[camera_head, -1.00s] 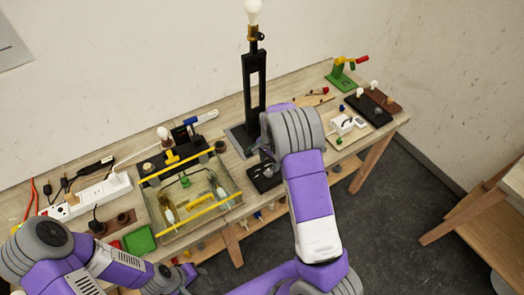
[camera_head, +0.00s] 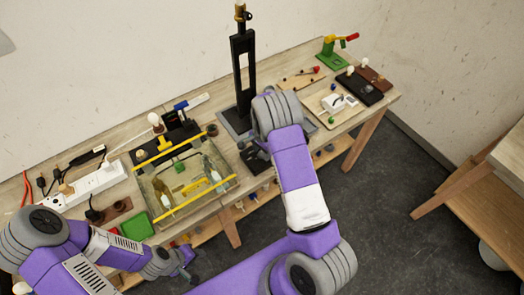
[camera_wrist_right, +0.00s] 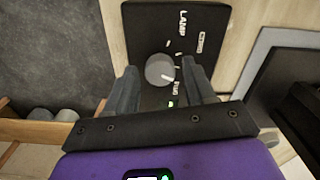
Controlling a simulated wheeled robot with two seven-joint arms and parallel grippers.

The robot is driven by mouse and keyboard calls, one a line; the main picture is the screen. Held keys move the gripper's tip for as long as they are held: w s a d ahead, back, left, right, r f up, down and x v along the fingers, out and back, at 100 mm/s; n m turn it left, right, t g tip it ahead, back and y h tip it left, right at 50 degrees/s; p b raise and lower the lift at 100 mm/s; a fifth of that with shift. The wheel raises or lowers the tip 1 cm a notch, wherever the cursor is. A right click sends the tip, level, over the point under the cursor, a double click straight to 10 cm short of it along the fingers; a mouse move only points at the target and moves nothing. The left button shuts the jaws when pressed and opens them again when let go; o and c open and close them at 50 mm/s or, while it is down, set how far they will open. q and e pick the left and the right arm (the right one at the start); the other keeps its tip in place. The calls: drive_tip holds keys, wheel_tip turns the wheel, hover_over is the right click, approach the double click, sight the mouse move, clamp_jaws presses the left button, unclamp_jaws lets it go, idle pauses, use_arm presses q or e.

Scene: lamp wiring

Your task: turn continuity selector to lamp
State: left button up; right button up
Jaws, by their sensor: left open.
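The continuity selector is a black panel (camera_wrist_right: 195,22) with a grey round knob (camera_wrist_right: 160,68), in the right wrist view. White lettering reads LAMP near the panel's far edge, with other labels beside it. A white mark shows at the knob's near right side. My right gripper (camera_wrist_right: 162,76) is open, with one finger on each side of the knob and a gap on both sides. In the head view the selector (camera_head: 254,158) shows partly beside my right wrist, which hides the right gripper. My left gripper (camera_head: 184,267) is open and empty, low in front of the bench.
The black lamp stand (camera_head: 243,75) rises just behind the selector. A glass tank with yellow bars (camera_head: 185,208) stands to its left. A white power strip (camera_head: 88,187) lies at the far left.

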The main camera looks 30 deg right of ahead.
drive_tip(key=c, duration=0.8)
drive_tip(key=shift+c, duration=0.2)
drive_tip(key=n+b, duration=0.3)
drive_tip(key=n, duration=0.1)
drive_tip(key=n+b, duration=0.2)
drive_tip(key=n, duration=0.3)
drive_tip(key=n+b, duration=0.2)
drive_tip(key=n, duration=0.2)
drive_tip(key=n+b, duration=0.1)
drive_tip(key=n, duration=0.3)
drive_tip(key=shift+n, duration=0.3)
drive_tip(key=shift+r+n, duration=0.1)
drive_tip(key=shift+n, duration=0.2)
